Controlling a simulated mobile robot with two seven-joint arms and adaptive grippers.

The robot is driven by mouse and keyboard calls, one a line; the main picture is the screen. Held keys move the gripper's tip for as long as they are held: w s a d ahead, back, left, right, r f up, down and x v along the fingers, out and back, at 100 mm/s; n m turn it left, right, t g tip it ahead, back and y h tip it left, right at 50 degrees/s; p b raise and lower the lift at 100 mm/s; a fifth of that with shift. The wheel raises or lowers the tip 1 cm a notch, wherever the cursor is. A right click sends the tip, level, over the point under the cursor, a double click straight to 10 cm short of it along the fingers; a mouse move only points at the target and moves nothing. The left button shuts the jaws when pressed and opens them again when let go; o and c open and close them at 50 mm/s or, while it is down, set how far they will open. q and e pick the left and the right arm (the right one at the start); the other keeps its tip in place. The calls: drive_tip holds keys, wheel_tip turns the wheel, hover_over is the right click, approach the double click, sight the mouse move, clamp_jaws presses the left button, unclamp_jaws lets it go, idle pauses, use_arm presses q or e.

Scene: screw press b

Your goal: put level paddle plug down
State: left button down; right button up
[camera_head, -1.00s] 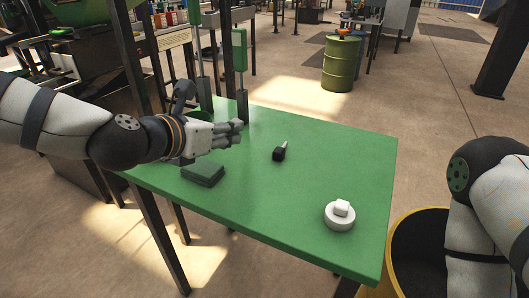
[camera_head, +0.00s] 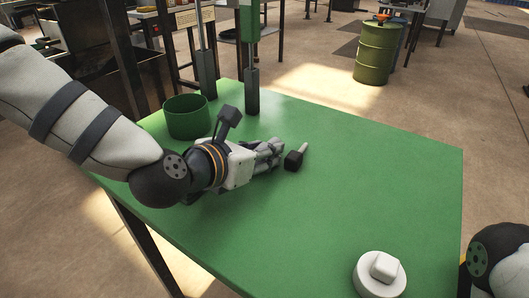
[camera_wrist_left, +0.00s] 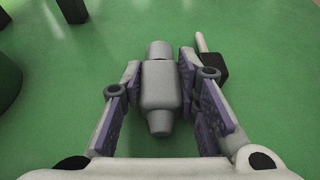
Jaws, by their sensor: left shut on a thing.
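A grey stepped cylinder (camera_wrist_left: 160,85), which looks like the level paddle plug, lies between the fingers of my left gripper (camera_wrist_left: 161,92) in the left wrist view. The fingers are shut on its sides. In the head view my left gripper (camera_head: 268,152) is low over the green table (camera_head: 330,200), its fingers pointing right. Whether the plug touches the table cannot be told. A small black block with a pale rod (camera_head: 294,160) lies just beyond the fingertips; it also shows right of the fingers in the left wrist view (camera_wrist_left: 211,66). My right gripper is out of view.
A green round container (camera_head: 187,117) stands at the table's back left. Dark posts (camera_head: 252,90) rise at the back edge. A white round piece with a square knob (camera_head: 380,272) sits near the front. The table's middle and right are clear.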

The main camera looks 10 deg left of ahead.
use_arm(q)
drive_tip(key=shift+s+r, duration=0.1)
drive_tip(key=shift+r, duration=0.1)
drive_tip(key=shift+w+f, duration=0.2)
drive_tip(key=shift+f, duration=0.15)
drive_tip(key=c, duration=1.5)
unclamp_jaws()
drive_tip(key=shift+s, duration=0.1)
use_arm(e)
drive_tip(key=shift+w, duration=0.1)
use_arm(q)
drive_tip(key=shift+r, duration=0.1)
drive_tip(key=shift+r, duration=0.25)
drive_tip(key=p+v, duration=0.1)
drive_tip(key=v, duration=0.5)
drive_tip(key=shift+s+r, duration=0.15)
drive_tip(key=shift+r, duration=0.05)
drive_tip(key=p+v, duration=0.5)
drive_tip(key=shift+r, duration=0.3)
drive_tip(key=shift+s+a+f+p, duration=0.15)
drive_tip(key=shift+s+f+p, duration=0.1)
drive_tip(key=shift+p, duration=0.1)
drive_tip(key=shift+f, duration=0.15)
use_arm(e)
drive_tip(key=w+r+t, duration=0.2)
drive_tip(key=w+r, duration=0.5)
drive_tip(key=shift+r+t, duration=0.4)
